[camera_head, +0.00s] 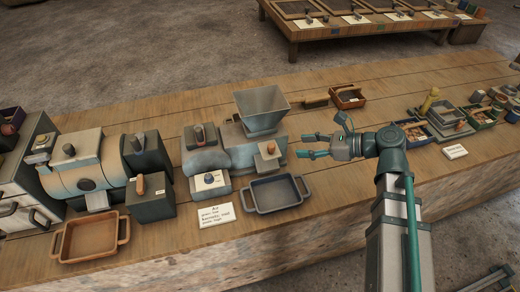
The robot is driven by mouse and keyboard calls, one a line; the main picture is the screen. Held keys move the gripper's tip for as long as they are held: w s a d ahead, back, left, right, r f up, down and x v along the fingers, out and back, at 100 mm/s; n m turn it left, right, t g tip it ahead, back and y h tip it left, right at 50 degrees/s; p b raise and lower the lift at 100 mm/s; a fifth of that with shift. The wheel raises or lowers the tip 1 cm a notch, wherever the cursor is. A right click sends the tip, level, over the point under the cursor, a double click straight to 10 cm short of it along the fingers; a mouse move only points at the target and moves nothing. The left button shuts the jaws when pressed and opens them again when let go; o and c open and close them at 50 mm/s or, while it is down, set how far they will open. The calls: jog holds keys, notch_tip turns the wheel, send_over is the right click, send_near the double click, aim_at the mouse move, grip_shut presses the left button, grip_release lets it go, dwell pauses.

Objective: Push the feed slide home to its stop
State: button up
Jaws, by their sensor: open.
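The grey machine (207,157) with a square hopper (262,108) on top stands mid-bench. A small block with an orange-brown knob (270,148) projects from its right end. A pale drawer-like part with a dark blue knob (209,179) projects from its front. I cannot tell for sure which of these is the feed slide, nor how far either stands from a stop. My gripper (305,146) is open and empty, its teal fingers pointing left toward the orange-knobbed block. It appears a little to the right of that block, apart from it.
A dark tray (276,208) sits in front of the hopper machine, beside a written card (217,215). Another machine (92,165) and an orange tray (90,260) are at left. A brown box (347,103) lies behind my gripper. Several bins and a tray (446,128) stand at right.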

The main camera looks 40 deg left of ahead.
aim_at(273, 145)
jog(key=x, duration=0.3)
jog(key=p+x, duration=0.1)
jog(key=x, duration=0.7)
jog(key=shift+s+a+r, duration=0.2)
jog(key=shift+s+r, duration=0.05)
jog(key=shift+r, duration=0.1)
jog(key=shift+c, duration=0.4)
grip_shut()
